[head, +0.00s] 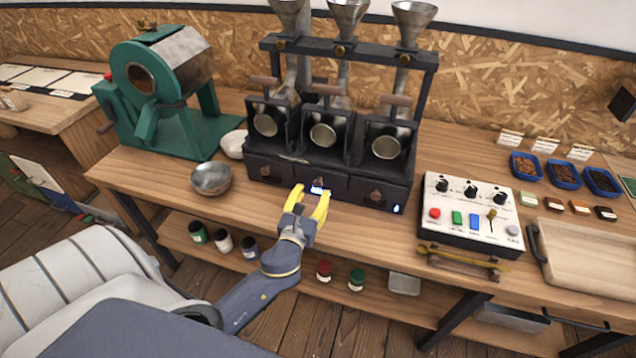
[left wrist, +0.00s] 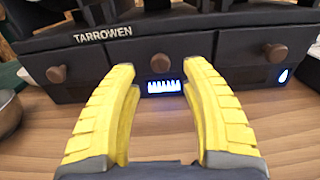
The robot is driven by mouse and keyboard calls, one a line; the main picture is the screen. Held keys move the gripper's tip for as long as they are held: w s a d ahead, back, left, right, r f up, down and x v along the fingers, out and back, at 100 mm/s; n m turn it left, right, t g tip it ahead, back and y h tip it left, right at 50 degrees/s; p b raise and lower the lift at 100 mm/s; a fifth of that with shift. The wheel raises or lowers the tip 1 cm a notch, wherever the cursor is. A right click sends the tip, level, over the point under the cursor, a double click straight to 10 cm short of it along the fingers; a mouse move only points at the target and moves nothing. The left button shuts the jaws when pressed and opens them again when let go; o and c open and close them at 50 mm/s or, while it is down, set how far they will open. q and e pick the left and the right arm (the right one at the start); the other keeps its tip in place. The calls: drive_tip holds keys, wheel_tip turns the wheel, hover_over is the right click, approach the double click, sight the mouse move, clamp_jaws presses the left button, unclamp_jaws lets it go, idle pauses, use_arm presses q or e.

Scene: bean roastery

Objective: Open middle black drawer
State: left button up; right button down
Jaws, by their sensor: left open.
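The black machine (head: 290,166) on the bench has a row of three black drawers at its base, each with a brown round knob. The middle black drawer (head: 335,186) looks shut; in the left wrist view its front (left wrist: 187,48) shows above and between my fingers, with its knob (left wrist: 161,60) near the middle. My left gripper (head: 312,190) has yellow fingers and is open in front of the middle drawer. In the left wrist view the open fingers (left wrist: 162,70) stand either side of the knob, apart from it as far as I can tell. My right gripper is not in view.
A metal bowl (head: 211,179) stands left of the drawers, by a green roaster (head: 165,90). A control box (head: 470,212) with knobs and buttons stands to the right. Jars sit on the shelf below. The bench in front of the drawers is clear.

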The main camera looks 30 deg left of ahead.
sight(317, 184)
use_arm(q)
drive_tip(key=shift+x, duration=2.7)
clamp_jaws()
